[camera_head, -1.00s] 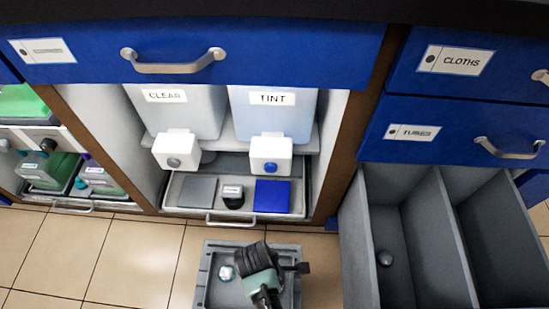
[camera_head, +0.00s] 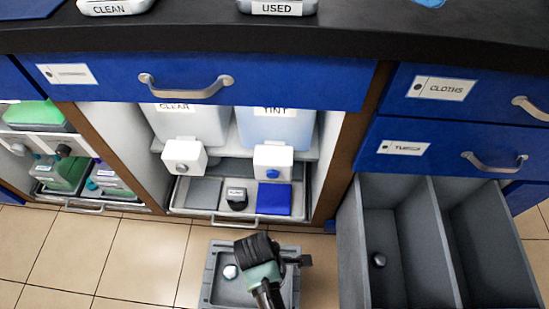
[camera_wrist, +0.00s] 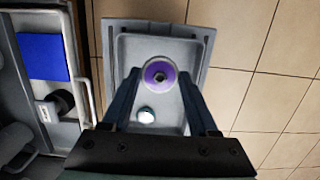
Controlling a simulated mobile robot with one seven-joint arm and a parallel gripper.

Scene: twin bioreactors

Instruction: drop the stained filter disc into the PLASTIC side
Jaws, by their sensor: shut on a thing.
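The stained filter disc (camera_wrist: 160,75), purple with a pale rim and a dark centre, shows between my fingertips in the wrist view. My gripper (camera_wrist: 160,80) is shut on it, above a grey tray on the floor (camera_wrist: 203,45). In the head view my gripper (camera_head: 258,250) is over the same tray (camera_head: 212,272), and the disc cannot be made out there. An open grey drawer with compartments (camera_head: 433,250) stands at the right. No PLASTIC label is readable in any view.
A small shiny round thing (camera_head: 230,271) lies in the floor tray. Another round knob (camera_head: 379,260) is in the open drawer's left compartment. A low tray (camera_head: 215,214) holds grey and blue squares under the CLEAR and TINT tanks. Tiled floor (camera_head: 130,255) is clear at left.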

